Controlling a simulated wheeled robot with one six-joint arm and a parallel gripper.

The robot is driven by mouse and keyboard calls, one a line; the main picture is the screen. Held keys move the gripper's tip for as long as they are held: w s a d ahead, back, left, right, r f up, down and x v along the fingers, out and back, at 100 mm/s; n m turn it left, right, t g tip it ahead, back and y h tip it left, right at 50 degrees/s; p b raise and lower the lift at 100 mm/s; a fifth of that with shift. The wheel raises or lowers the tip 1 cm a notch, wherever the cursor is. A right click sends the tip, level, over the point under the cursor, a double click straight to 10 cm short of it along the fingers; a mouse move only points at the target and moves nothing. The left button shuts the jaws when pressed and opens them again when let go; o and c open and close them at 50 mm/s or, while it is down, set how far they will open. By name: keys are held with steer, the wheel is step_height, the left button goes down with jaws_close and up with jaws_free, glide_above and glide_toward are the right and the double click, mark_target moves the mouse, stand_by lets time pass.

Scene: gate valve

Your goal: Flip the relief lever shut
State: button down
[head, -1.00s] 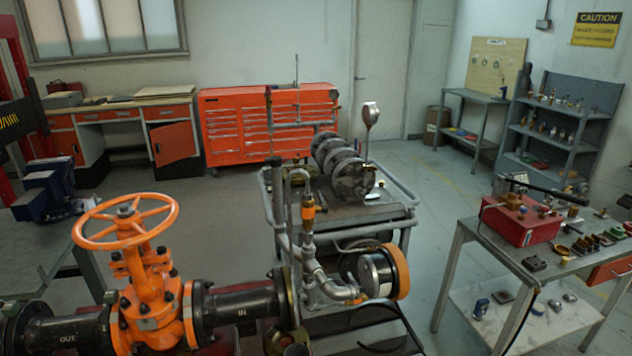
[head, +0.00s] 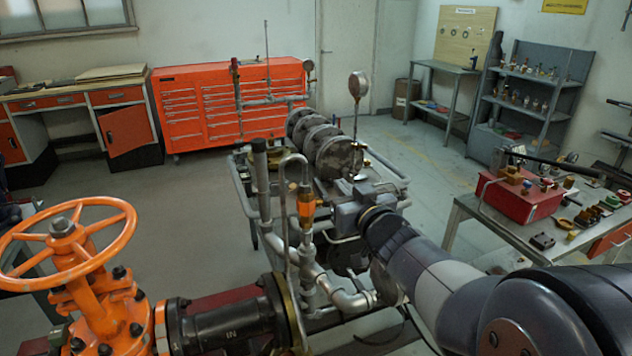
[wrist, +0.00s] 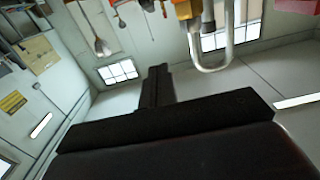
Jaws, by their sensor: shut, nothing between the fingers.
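The orange relief valve body (head: 306,207) stands on grey pipework, beside a thin curved pipe (head: 284,180), in the middle of the head view. I cannot make out its lever clearly. My gripper (head: 342,210) is just right of the valve in the head view, and its fingertips are hard to see there. In the wrist view, my gripper's black fingers (wrist: 157,78) are shut together and empty. The orange valve body (wrist: 184,9) and the curved pipe (wrist: 222,62) hang at the top of that view, right of the fingers and apart from them.
The orange handwheel (head: 62,240) and black flanged pipe (head: 225,325) fill the lower left. A cart carries round metal flanges (head: 338,158) behind my gripper. A side table with a red box (head: 520,197) is at right. Floor at left is clear.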

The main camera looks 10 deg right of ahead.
steer(key=p, duration=0.1)
glide_above(323, 189)
steer(key=s, duration=0.1)
steer(key=shift+d+f, duration=0.1)
steer(key=shift+f, duration=0.05)
step_height(323, 189, down, 3)
steer(key=shift+w+r, duration=0.1)
steer(key=shift+r, duration=0.05)
steer(key=shift+w+f, duration=0.1)
steer(key=shift+f, duration=0.45)
steer(key=shift+r+p, duration=0.15)
steer(key=shift+p, duration=0.3)
steer(key=shift+w+r+g+p, duration=0.1)
steer(key=shift+g+p, duration=0.2)
steer(key=shift+p, duration=0.25)
steer(key=shift+w+g+p, duration=0.1)
steer(key=shift+g+p, duration=0.2)
steer(key=shift+p, duration=0.4)
steer(key=shift+w+f+b, duration=0.15)
steer(key=shift+f+b, duration=0.2)
steer(key=shift+f, duration=0.3)
steer(key=shift+r, duration=0.1)
